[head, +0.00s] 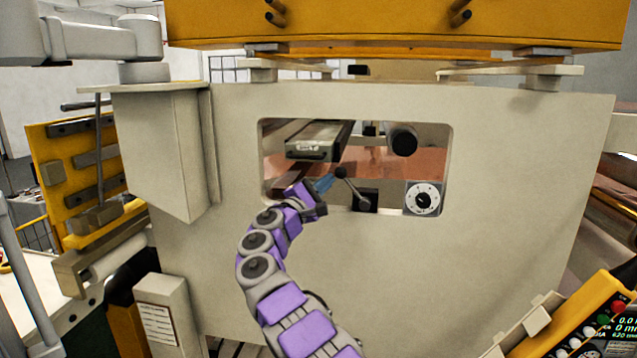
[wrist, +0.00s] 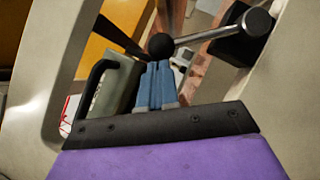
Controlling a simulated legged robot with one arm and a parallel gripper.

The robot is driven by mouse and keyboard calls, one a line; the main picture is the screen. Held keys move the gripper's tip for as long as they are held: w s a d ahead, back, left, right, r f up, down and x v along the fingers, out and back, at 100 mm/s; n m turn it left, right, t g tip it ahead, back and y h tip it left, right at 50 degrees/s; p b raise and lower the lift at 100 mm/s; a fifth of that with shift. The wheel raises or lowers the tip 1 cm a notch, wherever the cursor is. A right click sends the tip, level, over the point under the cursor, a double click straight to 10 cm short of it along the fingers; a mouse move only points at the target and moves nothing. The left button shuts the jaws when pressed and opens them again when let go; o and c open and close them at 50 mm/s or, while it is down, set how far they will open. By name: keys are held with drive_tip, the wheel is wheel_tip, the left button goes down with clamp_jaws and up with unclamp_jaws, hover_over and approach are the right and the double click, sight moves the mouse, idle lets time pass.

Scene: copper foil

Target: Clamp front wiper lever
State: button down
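The wiper lever is a thin metal rod with a black ball knob (head: 341,172) at its upper left end. Its rod runs down to a black block (head: 368,199) in the lower part of the panel window. The knob also shows in the wrist view (wrist: 160,46), with the rod (wrist: 215,34) going right to its pivot. My gripper (head: 328,179) has blue fingers just left of and below the knob. In the wrist view the fingers (wrist: 158,65) lie side by side with almost no gap, tips right at the knob's lower edge. Contact with it is unclear.
The beige panel (head: 420,280) surrounds the window, and its edges are close to my arm. Inside are a grey bar (head: 318,140), a black cylinder (head: 403,140), a round dial (head: 424,200) and copper foil behind. A control box (head: 590,325) stands lower right.

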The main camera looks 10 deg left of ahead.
drive_tip(key=d+r+m+g+y+p, duration=0.1)
drive_tip(key=d+r+m+g+p, duration=0.3)
drive_tip(key=d+m, duration=0.4)
drive_tip(key=shift+s+d+r+m+g+y, duration=0.2)
drive_tip(key=shift+r+m+g+y, duration=0.2)
drive_tip(key=shift+r+m+g, duration=0.2)
idle(0.4)
